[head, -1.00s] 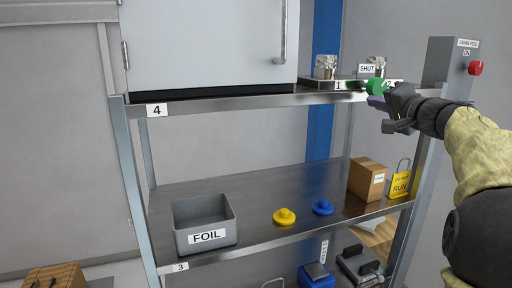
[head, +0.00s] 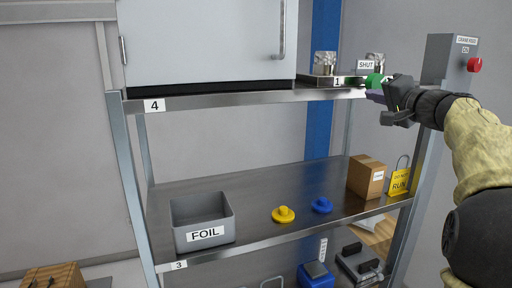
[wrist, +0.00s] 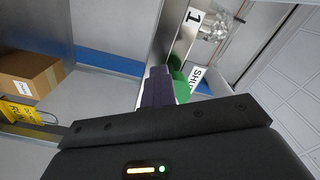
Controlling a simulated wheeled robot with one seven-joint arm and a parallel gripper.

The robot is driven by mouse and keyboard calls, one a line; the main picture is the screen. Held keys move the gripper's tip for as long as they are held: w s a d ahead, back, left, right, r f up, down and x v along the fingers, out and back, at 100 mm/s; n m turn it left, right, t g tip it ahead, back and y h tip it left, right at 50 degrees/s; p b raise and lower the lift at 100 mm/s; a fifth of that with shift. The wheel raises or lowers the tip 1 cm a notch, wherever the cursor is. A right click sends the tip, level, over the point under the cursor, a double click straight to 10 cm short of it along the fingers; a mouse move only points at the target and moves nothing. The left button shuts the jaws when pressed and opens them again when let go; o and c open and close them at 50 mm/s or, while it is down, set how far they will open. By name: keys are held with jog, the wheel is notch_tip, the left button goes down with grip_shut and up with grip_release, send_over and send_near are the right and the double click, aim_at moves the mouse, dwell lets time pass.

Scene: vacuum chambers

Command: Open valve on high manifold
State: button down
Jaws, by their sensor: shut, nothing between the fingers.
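The manifold (head: 320,81) is a low metal block on the top shelf at the right, with a "1" label on its front and metal fittings on top. A green valve handle (head: 374,80) sits at its right part, below a white "SHUT" tag (head: 366,65). My gripper (head: 372,95) is at the handle, its dark purple fingers closed together with nothing between them. In the wrist view the fingers (wrist: 158,86) lie beside the green handle (wrist: 180,78), seeming to touch or nearly touch it; the "SHUT" tag (wrist: 196,76) is just beyond. The gripper hides the manifold's right end.
A grey cabinet (head: 205,40) stands left of the manifold. The crane post box (head: 450,60) with a red button is close behind my arm. The lower shelf holds a FOIL bin (head: 203,220), yellow (head: 283,214) and blue (head: 321,205) knobs, a carton (head: 366,177) and a yellow tag (head: 400,182).

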jog(key=shift+a+r, duration=0.15)
jog(key=shift+s+a+r+b, duration=0.2)
jog(key=shift+r+b, duration=0.2)
jog(key=shift+b, duration=0.25)
jog(key=shift+a+r, duration=0.1)
jog(key=shift+r, duration=0.5)
jog(key=shift+a+f+b, duration=0.1)
jog(key=shift+a+b, duration=0.1)
jog(key=shift+b, duration=0.3)
jog(key=shift+s+a, duration=0.15)
jog(key=shift+a, duration=0.05)
